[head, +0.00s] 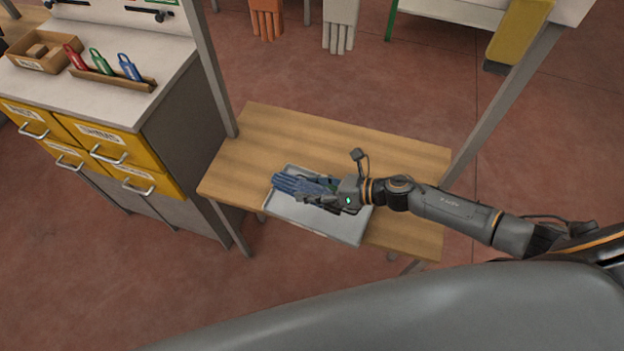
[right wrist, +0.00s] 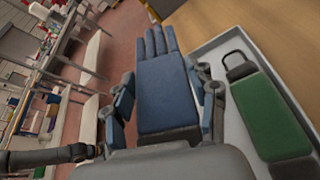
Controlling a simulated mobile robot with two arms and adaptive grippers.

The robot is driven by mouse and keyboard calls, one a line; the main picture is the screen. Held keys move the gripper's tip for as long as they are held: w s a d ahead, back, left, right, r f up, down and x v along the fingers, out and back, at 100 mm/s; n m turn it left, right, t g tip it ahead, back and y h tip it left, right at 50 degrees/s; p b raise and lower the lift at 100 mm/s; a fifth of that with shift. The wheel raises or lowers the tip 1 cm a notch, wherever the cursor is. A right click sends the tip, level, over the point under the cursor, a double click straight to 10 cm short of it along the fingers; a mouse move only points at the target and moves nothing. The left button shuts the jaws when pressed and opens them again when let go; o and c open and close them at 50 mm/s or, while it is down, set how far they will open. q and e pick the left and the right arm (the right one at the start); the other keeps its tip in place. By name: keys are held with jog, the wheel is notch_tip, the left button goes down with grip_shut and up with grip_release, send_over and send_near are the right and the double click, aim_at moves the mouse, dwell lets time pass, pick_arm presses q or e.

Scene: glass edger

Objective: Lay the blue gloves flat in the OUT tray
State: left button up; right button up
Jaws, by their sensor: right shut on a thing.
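The blue gloves (head: 297,184) are at the upper left part of a shallow light grey tray (head: 318,222), fingers pointing left to the tray's edge. In the right wrist view the blue gloves (right wrist: 163,85) lie between my right gripper's fingers (right wrist: 165,105), dark cuff toward the palm. My right gripper (head: 318,197) is shut on them. I cannot tell whether they touch the tray floor. A green tag-shaped thing with a dark loop (right wrist: 268,112) lies in the tray beside the gloves. No OUT label is readable. My left gripper is not in view.
The tray stands on a wooden table (head: 275,130) with grey posts. A cabinet with yellow drawers (head: 100,150) stands at left, with red, green and blue tags (head: 100,62) in a holder. Orange (head: 266,20) and pale gloves (head: 341,25) hang behind. The table's back is clear.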

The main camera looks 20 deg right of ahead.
jog(key=shift+f, duration=0.1)
jog(key=shift+f+b, duration=0.85)
jog(key=shift+f, duration=0.05)
notch_tip(320, 180, down, 8)
jog(key=b, duration=0.7)
jog(key=o, duration=1.3)
jog(key=shift+o, duration=0.2)
jog(key=shift+d, duration=0.1)
